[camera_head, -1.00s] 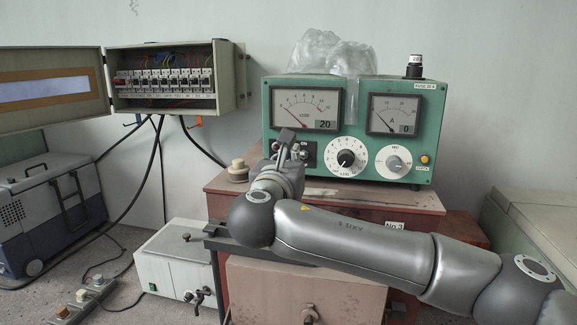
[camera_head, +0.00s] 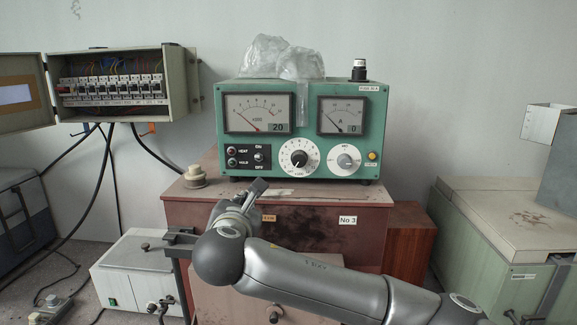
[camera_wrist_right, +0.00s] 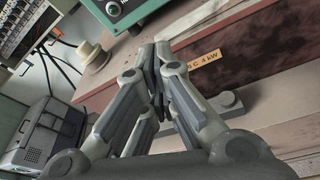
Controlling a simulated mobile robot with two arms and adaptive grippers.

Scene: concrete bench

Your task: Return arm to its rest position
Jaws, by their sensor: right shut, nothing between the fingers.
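My right arm comes in from the lower right in the head view. Its gripper (camera_head: 250,192) is in front of the brown cabinet (camera_head: 305,234), below the green instrument box (camera_head: 298,128). In the right wrist view, the right gripper (camera_wrist_right: 157,62) has its fingers pressed together with nothing between them. The cabinet's front and its orange label (camera_wrist_right: 205,64) show beyond the fingers. The gripper looks apart from the box's knobs and switches. My left arm is not in view.
A cream knob-like part (camera_head: 195,176) stands on the cabinet's top left. An open breaker box (camera_head: 128,90) with hanging cables is on the wall at left. A white box (camera_head: 135,272) sits low at left. A pale green cabinet (camera_head: 500,225) stands at right.

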